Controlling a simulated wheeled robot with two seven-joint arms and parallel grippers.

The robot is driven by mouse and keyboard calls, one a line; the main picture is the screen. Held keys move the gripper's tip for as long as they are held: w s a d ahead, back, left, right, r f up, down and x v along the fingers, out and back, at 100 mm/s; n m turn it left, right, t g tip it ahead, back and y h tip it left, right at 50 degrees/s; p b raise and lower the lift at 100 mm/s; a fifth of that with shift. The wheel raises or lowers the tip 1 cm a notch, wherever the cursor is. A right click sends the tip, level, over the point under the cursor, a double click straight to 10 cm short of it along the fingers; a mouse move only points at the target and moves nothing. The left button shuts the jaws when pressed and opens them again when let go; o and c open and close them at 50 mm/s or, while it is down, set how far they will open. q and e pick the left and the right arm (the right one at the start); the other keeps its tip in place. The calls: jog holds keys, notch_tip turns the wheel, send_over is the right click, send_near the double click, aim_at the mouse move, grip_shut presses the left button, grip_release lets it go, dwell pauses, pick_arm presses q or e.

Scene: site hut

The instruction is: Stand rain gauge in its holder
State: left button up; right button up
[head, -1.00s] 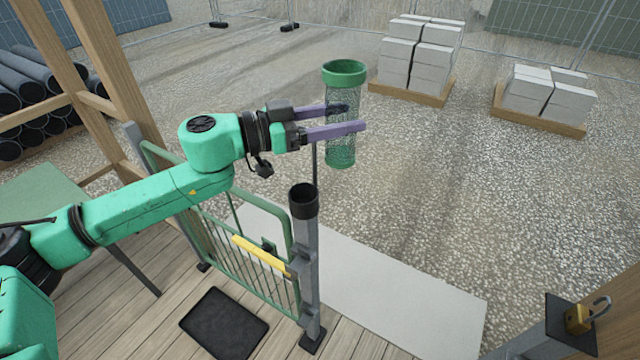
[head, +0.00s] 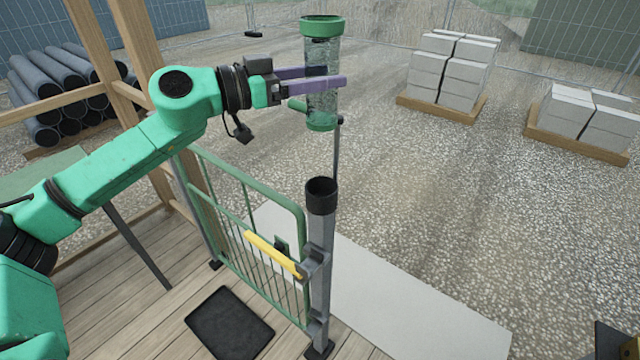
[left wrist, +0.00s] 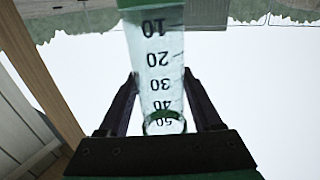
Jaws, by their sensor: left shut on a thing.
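The rain gauge (head: 322,52) is a clear tube with a green rim and green base. My left gripper (head: 336,78) is shut on its lower half and holds it upright in the air. In the left wrist view the gauge (left wrist: 160,60) sits between the two fingers, with its scale numbers upside down. The holder (head: 321,196) is a black open-topped cup on top of a grey post. In the head view the gauge hangs above the holder, with a clear gap between them. The right gripper is not in view.
A green gate (head: 245,225) with a yellow handle (head: 272,253) stands left of the holder post. A thin dark rod (head: 337,155) rises behind the holder. A wooden frame (head: 140,50) stands at the left. Block stacks (head: 450,75) and gravel lie farther off.

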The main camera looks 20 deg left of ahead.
pick_arm(q)
notch_tip(320, 180, down, 19)
jog(key=b, duration=0.6)
jog(key=shift+f+b, duration=0.2)
jog(key=shift+b, duration=0.2)
jog(key=shift+f, duration=0.25)
jog(key=o, duration=1.4)
jog(key=shift+o, duration=0.2)
